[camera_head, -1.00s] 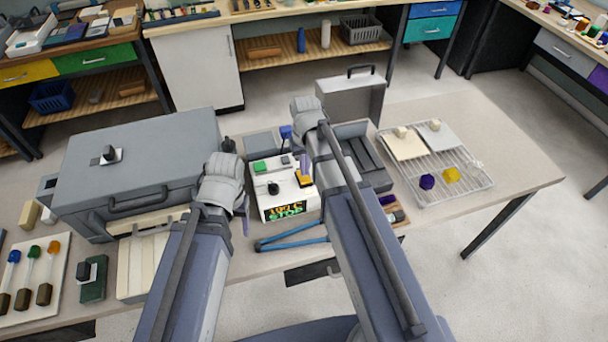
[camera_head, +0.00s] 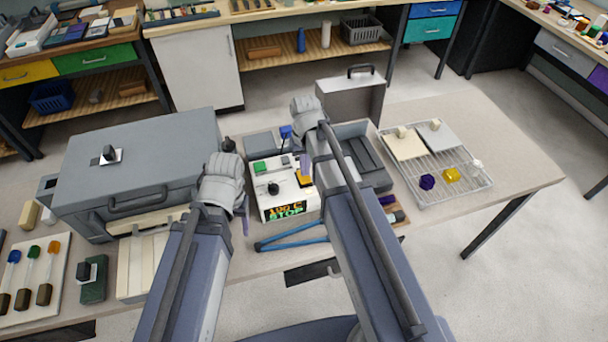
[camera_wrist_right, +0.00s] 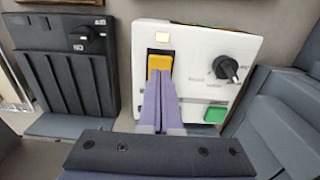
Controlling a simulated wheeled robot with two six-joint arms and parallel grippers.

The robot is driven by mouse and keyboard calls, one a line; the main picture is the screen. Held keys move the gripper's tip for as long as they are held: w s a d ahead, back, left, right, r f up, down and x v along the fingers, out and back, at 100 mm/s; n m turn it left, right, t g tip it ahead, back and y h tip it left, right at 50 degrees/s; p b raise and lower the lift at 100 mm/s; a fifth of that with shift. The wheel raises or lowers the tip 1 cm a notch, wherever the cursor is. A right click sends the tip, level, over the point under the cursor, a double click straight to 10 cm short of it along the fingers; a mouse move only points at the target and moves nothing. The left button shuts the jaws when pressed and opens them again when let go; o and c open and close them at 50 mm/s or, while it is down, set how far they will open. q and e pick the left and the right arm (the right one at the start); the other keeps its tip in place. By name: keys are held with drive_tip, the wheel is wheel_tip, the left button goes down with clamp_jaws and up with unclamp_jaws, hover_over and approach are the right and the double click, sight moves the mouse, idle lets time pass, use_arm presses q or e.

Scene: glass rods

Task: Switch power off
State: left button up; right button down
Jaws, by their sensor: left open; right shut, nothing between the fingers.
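A white control box (camera_head: 268,197) stands on the table between my arms. It has a green button (camera_head: 260,167), a black knob (camera_head: 273,188), an orange rocker switch (camera_head: 305,181) and a lit display (camera_head: 286,210) whose lower line reads STOP. In the right wrist view the switch (camera_wrist_right: 160,62) sits below a lit pale-yellow lamp (camera_wrist_right: 162,37). My right gripper (camera_wrist_right: 159,78) is shut and empty, its purple fingertips at the switch and covering its lower part; I cannot tell if they touch. My left gripper (camera_head: 244,208) is open and empty, left of the box.
A large grey case-like unit (camera_head: 140,165) stands left of the box. A dark ribbed unit (camera_head: 366,158) is just right of it. A wire rack (camera_head: 455,190) with pale blocks and purple and yellow pieces lies further right. Blue tongs (camera_head: 292,240) lie in front.

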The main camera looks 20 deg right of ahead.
sight(305, 179)
drive_tip(key=shift+f+b, duration=1.3)
drive_tip(key=shift+b, duration=0.05)
idle(0.7)
wheel_tip(305, 179, up, 7)
drive_tip(key=p, duration=0.7)
drive_tip(key=shift+r, duration=0.1)
drive_tip(key=shift+s+a, duration=0.1)
drive_tip(key=s+a+f+n+h+b, duration=0.1)
drive_tip(key=s+a+f+n+b, duration=0.2)
drive_tip(key=s+a, duration=0.7)
drive_tip(key=s+f+b, duration=0.2)
drive_tip(key=s, duration=0.2)
drive_tip(key=shift+a+f, duration=0.15)
drive_tip(key=shift+f, duration=0.1)
